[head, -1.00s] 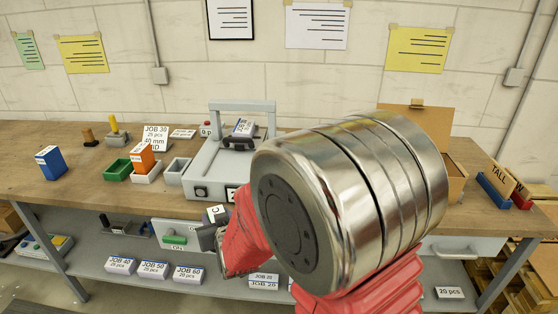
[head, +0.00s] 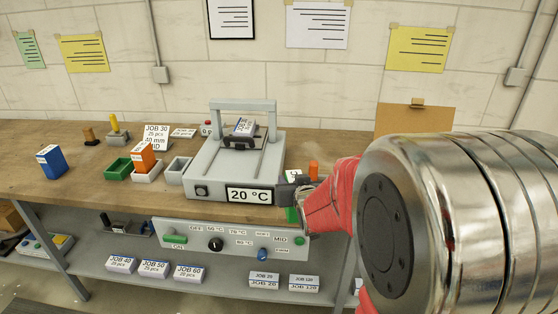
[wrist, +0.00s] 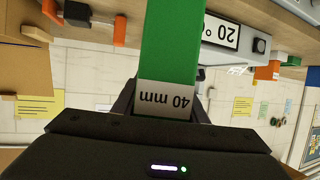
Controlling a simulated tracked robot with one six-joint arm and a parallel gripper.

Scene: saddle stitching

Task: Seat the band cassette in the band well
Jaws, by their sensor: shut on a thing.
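The band cassette is a green block (wrist: 172,42) with a white "40 mm" label, upside down in the wrist view. My gripper (wrist: 165,103) is shut on its labelled end. In the head view my gripper (head: 297,188) is at the right front corner of the grey machine, and a strip of the green cassette (head: 291,214) shows below it, at the bench's front edge. The grey machine (head: 205,172) has a "20 °C" display and a printed stack on its carriage. I cannot make out the band well; my arm hides part of the bench right of the machine.
An orange piece (head: 314,167) stands just beyond my gripper. A control panel (head: 222,240) with knobs hangs below the bench edge. Green (head: 117,169) and grey trays, a job card (head: 156,136) and a blue box (head: 51,162) are to the left. The left bench front is mostly clear.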

